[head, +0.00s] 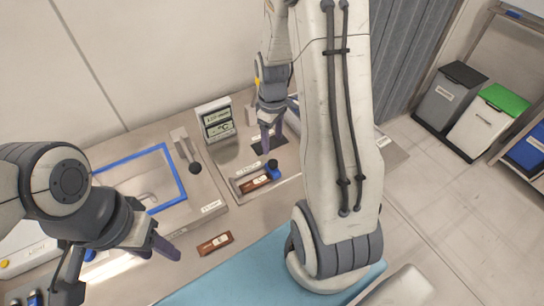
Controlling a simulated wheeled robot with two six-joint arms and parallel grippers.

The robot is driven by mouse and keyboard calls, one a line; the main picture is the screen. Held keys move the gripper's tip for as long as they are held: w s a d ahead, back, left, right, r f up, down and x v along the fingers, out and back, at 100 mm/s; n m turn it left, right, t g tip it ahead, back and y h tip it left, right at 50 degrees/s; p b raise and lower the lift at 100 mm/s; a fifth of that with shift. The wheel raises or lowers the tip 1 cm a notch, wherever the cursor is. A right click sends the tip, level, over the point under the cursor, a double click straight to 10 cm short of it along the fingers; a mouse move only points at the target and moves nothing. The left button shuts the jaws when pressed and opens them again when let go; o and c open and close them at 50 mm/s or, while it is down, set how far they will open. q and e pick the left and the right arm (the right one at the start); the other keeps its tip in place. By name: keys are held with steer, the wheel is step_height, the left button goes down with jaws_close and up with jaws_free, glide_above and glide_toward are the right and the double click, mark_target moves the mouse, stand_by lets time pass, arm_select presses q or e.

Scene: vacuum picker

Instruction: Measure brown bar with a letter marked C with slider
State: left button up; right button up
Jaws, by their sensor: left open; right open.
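A brown bar (215,243) with a pale label lies flat on the counter, near the blue mat. A second brown bar (255,184) lies in the slider device (238,187), beside its blue knob (272,168). The letters on both labels are too small to read. My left gripper (158,246) is open and left of the loose bar, apart from it. My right gripper (271,140) is open and empty, pointing down just behind the slider, over a dark patch. Whether it touches anything cannot be told.
A two-line display (217,120) stands behind the slider. A lever with a dark knob (194,167) and a blue-framed basin (181,186) are to its left. A blue mat (235,277) covers the front counter. Bins (448,97) stand on the floor at right.

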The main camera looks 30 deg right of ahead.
mark_target(273, 162)
step_height(273, 162, down, 10)
steer(key=shift+r+p, duration=0.25)
steer(key=shift+p, duration=0.55)
jaws_close()
stand_by(0.9)
